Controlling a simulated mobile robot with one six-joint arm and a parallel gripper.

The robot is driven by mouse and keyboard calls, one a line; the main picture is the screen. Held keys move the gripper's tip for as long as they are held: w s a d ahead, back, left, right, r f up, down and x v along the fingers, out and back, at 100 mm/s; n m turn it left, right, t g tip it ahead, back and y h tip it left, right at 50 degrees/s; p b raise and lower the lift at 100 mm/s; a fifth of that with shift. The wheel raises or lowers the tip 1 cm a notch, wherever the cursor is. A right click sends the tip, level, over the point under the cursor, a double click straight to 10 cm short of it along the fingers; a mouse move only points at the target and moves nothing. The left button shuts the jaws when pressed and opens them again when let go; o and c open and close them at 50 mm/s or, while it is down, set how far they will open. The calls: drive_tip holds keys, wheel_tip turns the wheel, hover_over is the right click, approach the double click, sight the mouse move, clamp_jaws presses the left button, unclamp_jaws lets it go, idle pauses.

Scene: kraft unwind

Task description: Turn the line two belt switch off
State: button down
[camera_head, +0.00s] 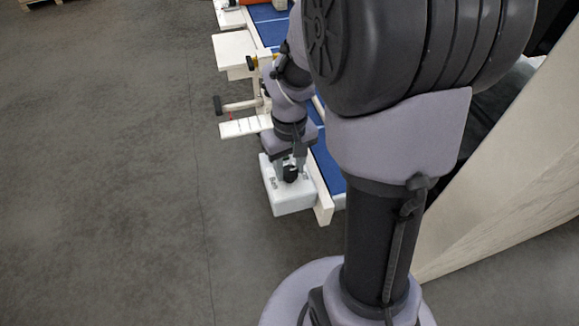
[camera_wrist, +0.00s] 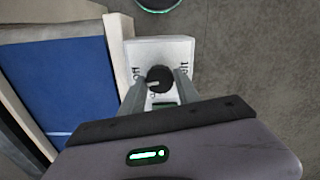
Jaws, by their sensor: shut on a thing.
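A white switch box (camera_head: 290,200) is mounted at the near end of the blue belt conveyor, on its left side. Its black rotary knob (camera_wrist: 160,79) is on the top face, with printed labels on both sides in the wrist view; one reads "off". The knob's light pointer mark points left, toward that label. My gripper (camera_head: 291,172) reaches down over the box. In the wrist view its two fingers (camera_wrist: 157,88) are shut on the knob, one on each side. The fingers hide parts of the labels.
The blue belt (camera_wrist: 62,85) with its pale frame runs beside the box. A white shelf (camera_head: 246,127) and a dark-ended handle (camera_head: 218,105) stick out beyond it. A pale panel (camera_head: 520,180) stands at right. The grey floor at left is clear.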

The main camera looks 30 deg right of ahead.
sight(289, 171)
drive_tip(key=shift+m, duration=1)
drive_tip(key=c, duration=0.9)
unclamp_jaws()
drive_tip(key=shift+r, duration=0.1)
wheel_tip(289, 171, up, 17)
drive_tip(key=p, duration=0.5)
drive_tip(key=shift+r, duration=0.15)
